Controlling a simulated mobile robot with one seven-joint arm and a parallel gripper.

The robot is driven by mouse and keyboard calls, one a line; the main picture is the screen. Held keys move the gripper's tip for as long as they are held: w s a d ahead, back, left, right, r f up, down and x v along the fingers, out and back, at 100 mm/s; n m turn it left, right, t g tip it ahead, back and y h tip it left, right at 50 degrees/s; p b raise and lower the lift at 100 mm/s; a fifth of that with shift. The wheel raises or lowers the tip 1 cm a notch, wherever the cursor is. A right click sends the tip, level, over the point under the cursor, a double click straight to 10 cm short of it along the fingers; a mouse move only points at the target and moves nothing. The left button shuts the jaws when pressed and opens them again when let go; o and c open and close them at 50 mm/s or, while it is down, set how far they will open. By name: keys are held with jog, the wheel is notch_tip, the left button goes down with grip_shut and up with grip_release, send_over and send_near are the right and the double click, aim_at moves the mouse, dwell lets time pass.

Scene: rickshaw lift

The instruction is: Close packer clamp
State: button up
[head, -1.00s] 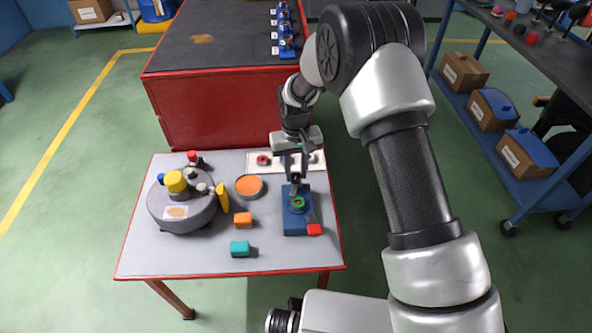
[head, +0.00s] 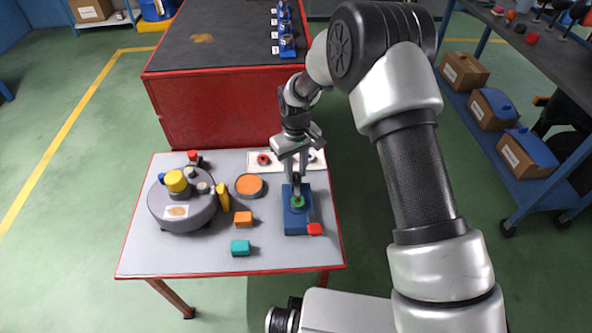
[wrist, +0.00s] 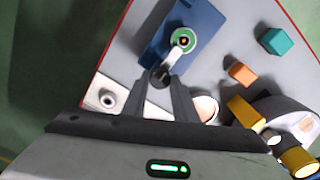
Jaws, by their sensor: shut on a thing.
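The packer clamp is a blue block (head: 296,224) near the right edge of the small grey table. It has a green ring (head: 298,202) on top and a red block (head: 315,229) at its front right corner. My gripper (head: 297,182) reaches down to the back of the clamp. In the wrist view my gripper (wrist: 157,84) is shut on a dark rounded clamp part (wrist: 161,75) beside the ring. The fingers partly hide this part.
A grey round drum (head: 182,211) with a yellow knob stands on the table's left. An orange-topped dish (head: 249,185), an orange block (head: 243,219), a teal block (head: 240,248) and a yellow piece (head: 223,197) lie between. A white strip (head: 275,161) lies behind the clamp.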

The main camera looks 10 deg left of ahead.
aim_at(296, 175)
jog(key=o, duration=1.1)
jog(key=shift+c, duration=0.2)
notch_tip(296, 175, up, 17)
jog(key=p, duration=0.3)
jog(key=shift+r, duration=0.2)
